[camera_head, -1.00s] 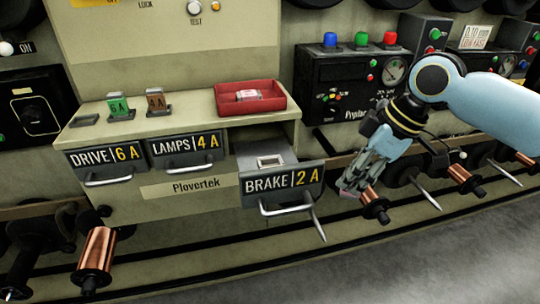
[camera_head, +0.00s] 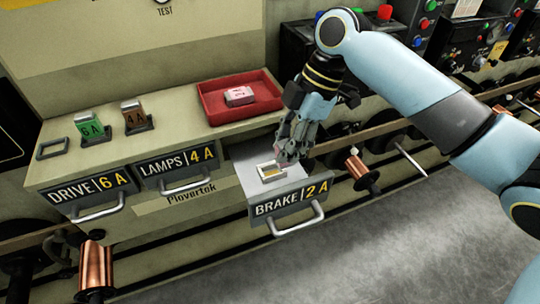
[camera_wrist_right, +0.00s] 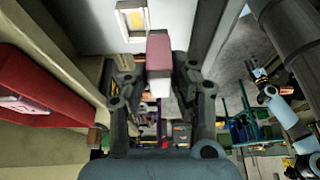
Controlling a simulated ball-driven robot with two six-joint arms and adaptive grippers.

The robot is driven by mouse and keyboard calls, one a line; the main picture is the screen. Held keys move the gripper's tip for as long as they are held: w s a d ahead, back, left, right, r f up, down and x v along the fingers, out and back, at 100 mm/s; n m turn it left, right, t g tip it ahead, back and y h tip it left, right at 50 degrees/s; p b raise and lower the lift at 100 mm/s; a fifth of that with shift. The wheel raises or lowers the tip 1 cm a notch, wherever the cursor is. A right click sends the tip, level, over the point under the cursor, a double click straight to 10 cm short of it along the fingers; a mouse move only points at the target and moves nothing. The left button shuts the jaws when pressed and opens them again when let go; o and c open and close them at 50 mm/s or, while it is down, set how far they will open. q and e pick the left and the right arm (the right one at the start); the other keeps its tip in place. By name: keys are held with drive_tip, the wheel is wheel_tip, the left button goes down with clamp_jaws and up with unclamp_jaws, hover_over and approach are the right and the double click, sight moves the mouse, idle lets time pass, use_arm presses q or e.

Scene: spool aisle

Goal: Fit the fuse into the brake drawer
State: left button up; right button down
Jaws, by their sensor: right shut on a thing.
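The brake drawer (camera_head: 245,170) is pulled out, and its bare slot (camera_head: 270,172) shows inside. My right gripper (camera_head: 283,152) is over the right side of this drawer, beside the slot. In the right wrist view, my right gripper (camera_wrist_right: 158,75) is shut on a pink fuse (camera_wrist_right: 159,52), which sticks out toward the slot (camera_wrist_right: 134,20) and appears apart from it. In the head view the fuse is mostly hidden by the fingers. A small blue arm at the right of the wrist view appears to be my left one; its gripper (camera_wrist_right: 260,72) is too small to read.
A red tray (camera_head: 212,118) on the cabinet top holds another pink and white fuse (camera_head: 239,96). A green fuse (camera_head: 88,127) and a brown fuse (camera_head: 134,116) stand at the left. The drive drawer (camera_head: 88,190) and lamps drawer (camera_head: 178,166) are shut. Copper spools (camera_head: 359,170) flank the cabinet.

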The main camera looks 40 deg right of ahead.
drive_tip(key=w, duration=0.1)
drive_tip(key=w+f, duration=0.2)
drive_tip(key=shift+w+a+f, duration=0.15)
drive_tip(key=shift+w+a, duration=0.2)
drive_tip(key=shift+a, duration=0.05)
wheel_tip(320, 180, down, 3)
drive_tip(key=shift+f, duration=0.6)
drive_tip(key=c, duration=1.1)
unclamp_jaws()
use_arm(q)
drive_tip(key=shift+w+f, duration=0.1)
drive_tip(key=shift+w, duration=0.55)
drive_tip(key=shift+w, duration=0.1)
use_arm(e)
drive_tip(key=v, duration=1.2)
